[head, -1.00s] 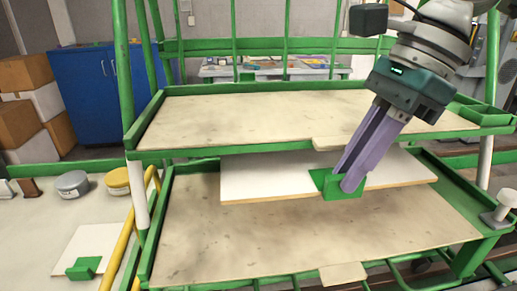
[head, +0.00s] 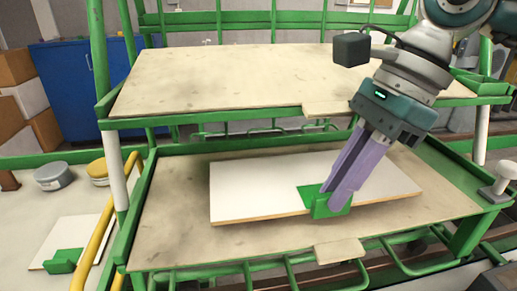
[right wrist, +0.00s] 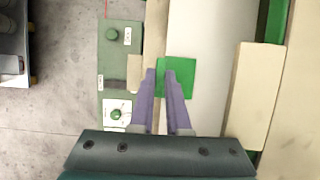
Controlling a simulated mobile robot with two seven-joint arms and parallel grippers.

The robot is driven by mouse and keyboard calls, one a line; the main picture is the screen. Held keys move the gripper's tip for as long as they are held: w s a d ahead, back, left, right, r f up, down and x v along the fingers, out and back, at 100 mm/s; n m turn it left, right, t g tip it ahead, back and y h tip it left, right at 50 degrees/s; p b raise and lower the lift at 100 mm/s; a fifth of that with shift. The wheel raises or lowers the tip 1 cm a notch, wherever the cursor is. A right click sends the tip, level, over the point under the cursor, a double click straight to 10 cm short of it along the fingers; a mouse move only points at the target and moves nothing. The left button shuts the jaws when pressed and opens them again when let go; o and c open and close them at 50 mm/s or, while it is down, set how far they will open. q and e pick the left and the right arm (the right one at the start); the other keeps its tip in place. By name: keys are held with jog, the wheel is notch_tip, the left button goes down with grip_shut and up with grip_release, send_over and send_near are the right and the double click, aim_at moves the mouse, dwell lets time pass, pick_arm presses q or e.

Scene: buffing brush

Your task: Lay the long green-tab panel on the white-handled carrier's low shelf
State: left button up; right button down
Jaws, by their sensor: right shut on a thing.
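The long white panel (head: 255,185) with a green tab (head: 318,198) lies over the carrier's low shelf (head: 180,235), inside its green rim. I cannot tell if it touches the shelf or hovers slightly. My right gripper (head: 333,208) is shut on the green tab at the panel's near edge. In the right wrist view the fingers (right wrist: 168,78) meet the green tab (right wrist: 178,75), with the white panel (right wrist: 205,40) beyond. The carrier has green rails and white grip sections (head: 117,170). Its upper shelf (head: 230,85) is bare. My left gripper is out of view.
A shorter white panel with a green tab (head: 63,261) lies on the surface at left, near a yellow rail (head: 100,232). A grey tin (head: 53,176) and a yellow-lidded tin (head: 97,171) stand behind it. The upper shelf's front edge overhangs behind my gripper.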

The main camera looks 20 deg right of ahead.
jog(key=shift+f, duration=0.3)
jog(key=c, duration=0.9)
grip_release()
jog(key=shift+r, duration=0.1)
jog(key=shift+r, duration=0.25)
jog(key=shift+r+p, duration=0.45)
jog(key=shift+p, duration=0.2)
jog(key=b+v, duration=0.2)
jog(key=v, duration=0.9)
jog(key=shift+d+r, duration=0.2)
jog(key=shift+r, duration=0.2)
